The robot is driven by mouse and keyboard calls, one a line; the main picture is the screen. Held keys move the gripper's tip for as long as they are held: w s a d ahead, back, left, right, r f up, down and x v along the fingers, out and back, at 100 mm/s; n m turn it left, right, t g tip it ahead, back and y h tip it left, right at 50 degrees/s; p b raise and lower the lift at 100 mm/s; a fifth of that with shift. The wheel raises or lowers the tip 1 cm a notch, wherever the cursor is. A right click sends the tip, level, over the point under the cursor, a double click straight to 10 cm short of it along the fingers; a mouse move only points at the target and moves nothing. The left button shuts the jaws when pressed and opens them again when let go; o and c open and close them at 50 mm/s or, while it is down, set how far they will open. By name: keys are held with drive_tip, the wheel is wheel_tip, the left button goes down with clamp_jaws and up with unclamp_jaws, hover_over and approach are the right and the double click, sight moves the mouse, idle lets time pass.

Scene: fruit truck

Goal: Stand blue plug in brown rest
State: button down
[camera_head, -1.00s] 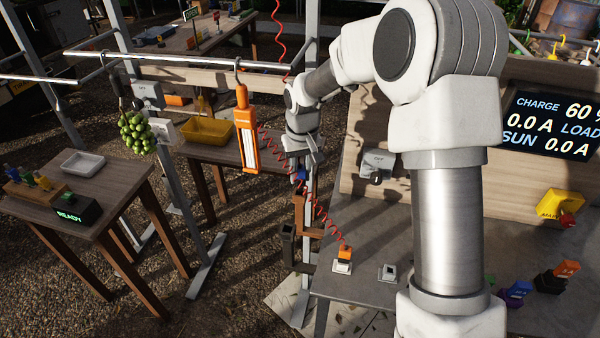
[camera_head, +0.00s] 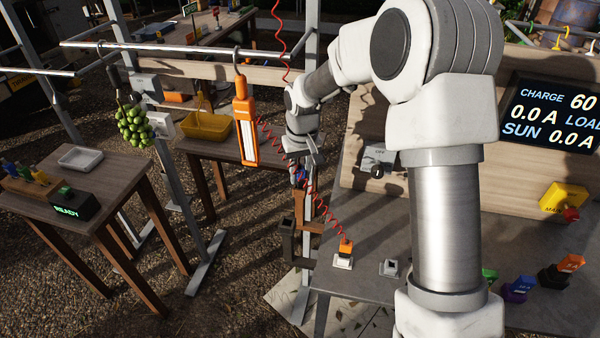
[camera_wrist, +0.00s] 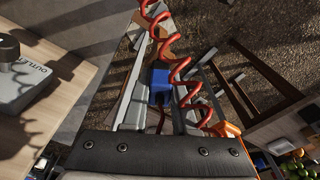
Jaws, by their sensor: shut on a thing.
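My gripper (camera_head: 300,165) is shut on the blue plug (camera_head: 300,178), beside the metal post left of the grey bench. In the wrist view the blue plug (camera_wrist: 160,84) sits between the fingers of my gripper (camera_wrist: 161,100). The brown rest (camera_head: 314,227) is on the post, just below the plug in the head view. A brown part, likely the rest (camera_wrist: 168,46), shows beyond the plug in the wrist view. Whether plug and rest touch, I cannot tell. My gripper and a red coiled cable partly hide them.
The red coiled cable (camera_head: 322,215) runs past my gripper to an orange plug (camera_head: 346,246) on the grey bench (camera_head: 365,285). A dark holder (camera_head: 287,240) stands beside the rest. An orange lamp (camera_head: 246,125) and green grapes (camera_head: 134,125) hang at left.

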drive_tip(key=shift+f, duration=0.3)
drive_tip(key=c, duration=0.6)
unclamp_jaws()
wheel_tip(320, 180, up, 17)
drive_tip(key=s, duration=0.2)
drive_tip(key=shift+d+r, duration=0.2)
drive_tip(key=shift+d, duration=0.05)
